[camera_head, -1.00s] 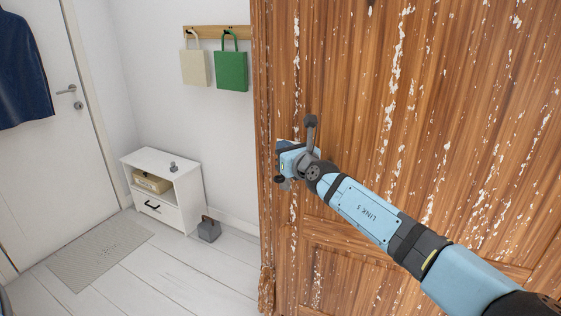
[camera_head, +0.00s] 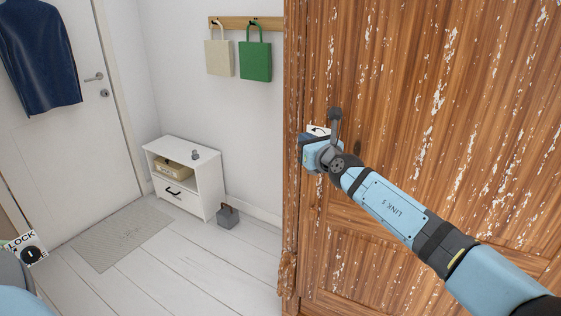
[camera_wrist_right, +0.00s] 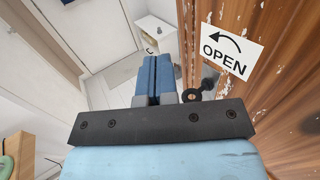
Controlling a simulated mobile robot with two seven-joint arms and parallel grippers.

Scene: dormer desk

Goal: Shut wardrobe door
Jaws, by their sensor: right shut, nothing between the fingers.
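The wardrobe door (camera_head: 450,110) is brown wood with flaking white paint and fills the right of the head view. I cannot tell whether it is fully closed. A white card with an arrow, reading OPEN in the right wrist view (camera_wrist_right: 232,50), is on the wood near its left edge; my gripper partly hides it in the head view. My right gripper (camera_head: 308,152) is in front of the door's left part. In the right wrist view its blue fingers (camera_wrist_right: 158,78) are together and empty, beside the wooden face. Contact with the door cannot be told. My left gripper is not in view.
A white cabinet (camera_head: 207,190) stands left of the wardrobe, with a grey doorstop-like block (camera_head: 228,218) on the floor. Beige (camera_head: 219,58) and green (camera_head: 255,62) bags hang above. A mat (camera_head: 122,238) lies by the white room door (camera_head: 60,140). The floor between is clear.

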